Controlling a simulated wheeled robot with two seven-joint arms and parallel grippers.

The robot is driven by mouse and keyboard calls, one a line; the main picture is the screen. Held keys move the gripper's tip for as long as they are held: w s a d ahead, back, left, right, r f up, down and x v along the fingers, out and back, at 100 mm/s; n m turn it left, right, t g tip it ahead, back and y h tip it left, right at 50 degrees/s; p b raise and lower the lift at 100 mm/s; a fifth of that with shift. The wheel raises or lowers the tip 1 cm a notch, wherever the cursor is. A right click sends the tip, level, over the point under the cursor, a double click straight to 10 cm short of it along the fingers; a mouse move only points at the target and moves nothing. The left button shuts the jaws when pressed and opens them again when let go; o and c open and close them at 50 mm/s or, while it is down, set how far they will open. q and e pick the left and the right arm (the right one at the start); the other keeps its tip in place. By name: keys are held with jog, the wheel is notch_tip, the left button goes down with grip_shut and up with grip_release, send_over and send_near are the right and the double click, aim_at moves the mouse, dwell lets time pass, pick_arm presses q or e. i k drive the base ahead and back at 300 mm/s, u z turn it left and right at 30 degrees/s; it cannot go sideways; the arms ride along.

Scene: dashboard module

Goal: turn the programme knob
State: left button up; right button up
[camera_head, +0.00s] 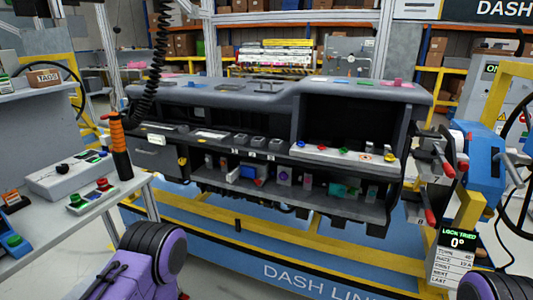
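I cannot tell for sure which control is the programme knob. A grey-white box (70,177) on the left bench carries a dark round knob (62,169). The dashboard module (270,95) stands in the middle, with a pale strip (350,161) on its right shelf that bears small blue, green, red and orange knob-like parts. Purple links of my arms show at the lower left and lower right corners. Neither gripper shows, and nothing of mine is seen touching a knob.
An orange-handled tool (121,148) hangs from a coiled black cable beside the left bench. A small box with green and red buttons (90,195) sits on the bench. Yellow rails (300,250) run below the dashboard. A blue device with red handles (482,165) stands at right.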

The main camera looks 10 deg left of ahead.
aim_at(62, 168)
jog(key=u, duration=2.1)
